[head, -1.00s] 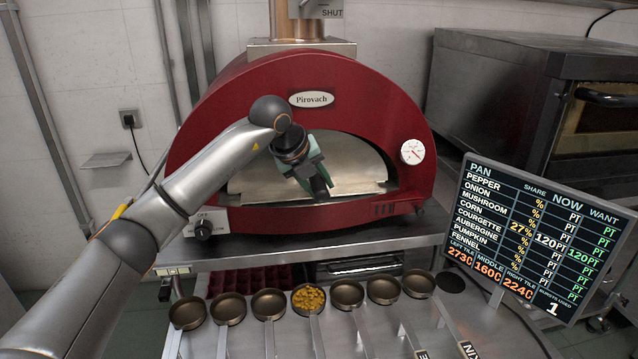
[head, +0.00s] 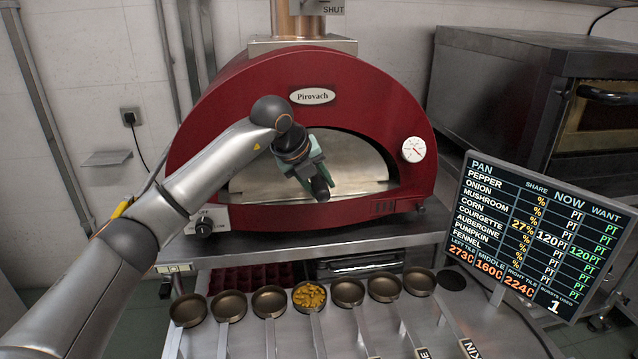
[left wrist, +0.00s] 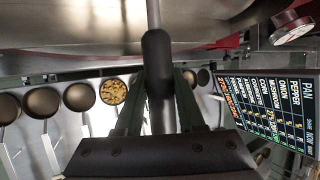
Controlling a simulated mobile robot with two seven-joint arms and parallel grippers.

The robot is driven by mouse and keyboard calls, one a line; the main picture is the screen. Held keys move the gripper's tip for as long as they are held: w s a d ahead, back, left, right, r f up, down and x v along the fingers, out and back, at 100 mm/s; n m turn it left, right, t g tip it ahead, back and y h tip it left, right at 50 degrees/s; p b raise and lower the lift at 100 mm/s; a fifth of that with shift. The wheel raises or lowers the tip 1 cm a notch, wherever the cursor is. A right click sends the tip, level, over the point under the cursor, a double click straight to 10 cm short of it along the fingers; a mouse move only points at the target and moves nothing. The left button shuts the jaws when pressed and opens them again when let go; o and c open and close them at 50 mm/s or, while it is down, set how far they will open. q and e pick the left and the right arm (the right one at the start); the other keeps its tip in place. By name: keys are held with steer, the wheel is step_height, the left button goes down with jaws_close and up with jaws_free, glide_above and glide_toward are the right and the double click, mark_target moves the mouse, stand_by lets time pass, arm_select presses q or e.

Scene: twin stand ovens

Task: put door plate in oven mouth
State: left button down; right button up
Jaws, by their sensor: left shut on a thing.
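The door plate (head: 352,168) is a pale metal, arch-shaped sheet standing in the oven mouth (head: 372,148) of the red oven (head: 250,120). My left gripper (head: 316,180) is in front of it. It is shut on a dark round handle, which shows between the fingers in the left wrist view (left wrist: 158,75). The plate's pale surface fills the top of that view (left wrist: 90,30). A narrow dark band shows along the arch. My arm and gripper hide the plate's middle, and I cannot tell whether it is fully seated. My right gripper is not in view.
A steel stand (head: 270,242) carries the oven. Several small pans stand in front, one holding yellow pieces (head: 309,296). A display board (head: 530,235) stands at the right, before a dark oven (head: 500,90). A dial (head: 414,149) is on the red front.

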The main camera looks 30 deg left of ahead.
arm_select(q)
steer(key=c, duration=0.7)
jaws_free()
steer(key=shift+r, duration=0.15)
steer(key=shift+o, duration=1.3)
steer(key=shift+f, duration=0.25)
steer(key=shift+s+r, duration=0.2)
steer(key=shift+r, duration=0.15)
steer(key=v, duration=1.2)
steer(key=shift+r, duration=0.15)
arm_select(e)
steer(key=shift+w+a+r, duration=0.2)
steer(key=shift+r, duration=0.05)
